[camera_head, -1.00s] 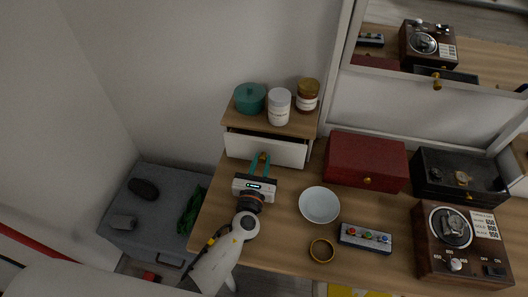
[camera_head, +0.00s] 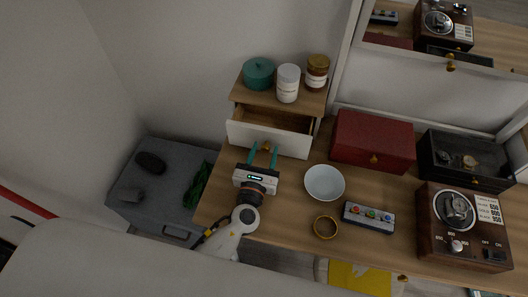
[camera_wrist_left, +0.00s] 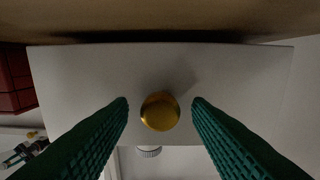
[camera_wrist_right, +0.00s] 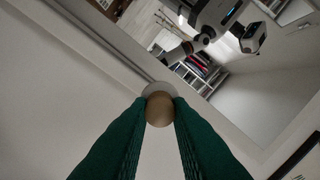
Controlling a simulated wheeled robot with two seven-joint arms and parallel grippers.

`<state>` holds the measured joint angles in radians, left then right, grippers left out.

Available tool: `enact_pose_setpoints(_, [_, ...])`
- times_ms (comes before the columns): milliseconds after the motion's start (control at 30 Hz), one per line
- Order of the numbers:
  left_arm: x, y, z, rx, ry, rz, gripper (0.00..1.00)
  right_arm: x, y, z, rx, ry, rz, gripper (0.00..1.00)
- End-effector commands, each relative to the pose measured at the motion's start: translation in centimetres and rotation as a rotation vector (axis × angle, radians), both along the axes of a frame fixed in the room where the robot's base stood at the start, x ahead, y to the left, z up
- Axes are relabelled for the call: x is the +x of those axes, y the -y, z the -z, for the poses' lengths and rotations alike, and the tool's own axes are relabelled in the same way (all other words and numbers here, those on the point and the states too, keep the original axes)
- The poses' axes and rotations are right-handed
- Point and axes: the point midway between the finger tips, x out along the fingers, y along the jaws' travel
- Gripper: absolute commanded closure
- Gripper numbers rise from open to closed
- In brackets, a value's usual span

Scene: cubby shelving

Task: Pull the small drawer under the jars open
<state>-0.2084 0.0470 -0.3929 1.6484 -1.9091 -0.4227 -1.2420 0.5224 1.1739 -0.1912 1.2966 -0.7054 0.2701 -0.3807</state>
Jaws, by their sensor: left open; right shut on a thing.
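The small drawer (camera_head: 262,138) has a white front and sits in the wooden box under the jars. It stands pulled out, and its hollow inside shows. Its round gold knob (camera_wrist_left: 160,110) is between the spread fingers of my left gripper (camera_head: 263,154) in the left wrist view, with a gap on each side. The left gripper is open. The jars on top are a teal lidded pot (camera_head: 258,74), a white jar (camera_head: 288,84) and a brown jar (camera_head: 317,72). My right gripper (camera_wrist_right: 160,112) is shut on a round tan knob (camera_wrist_right: 160,106) against a pale surface.
A red box (camera_head: 372,140) stands right of the drawer. A white bowl (camera_head: 324,182), a gold ring (camera_head: 325,228) and a button panel (camera_head: 369,217) lie in front on the table. A black box (camera_head: 464,162) and a turntable (camera_head: 462,228) are farther right.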

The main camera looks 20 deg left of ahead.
Motion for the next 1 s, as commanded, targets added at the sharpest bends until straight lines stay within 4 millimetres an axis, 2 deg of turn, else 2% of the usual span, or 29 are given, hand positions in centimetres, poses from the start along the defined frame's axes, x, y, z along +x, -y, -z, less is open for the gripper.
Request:
enact_pose_setpoints(167, [-2.0,0.0,0.2,0.001,-0.002,0.0,0.55,0.0,0.0,0.4,0.0,0.0,0.0,1.0])
enact_pose_setpoints(400, [-7.1,0.0,0.4,0.001,-0.004,0.002,0.55,0.0,0.0,1.6,0.0,0.0,0.0,1.0])
enact_pose_setpoints(600, [-10.5,0.1,0.3,0.0,-0.003,0.002,0.55,0.0,0.0,2.4,0.0,0.0,0.0,1.0])
enact_pose_setpoints(800, [-11.9,0.0,0.1,0.001,-0.001,0.0,0.55,0.0,0.0,2.6,0.0,0.0,0.0,1.0])
enact_pose_setpoints(1000, [-12.0,0.1,0.0,0.0,0.0,0.0,0.55,0.0,0.0,2.5,0.0,0.0,0.0,1.0])
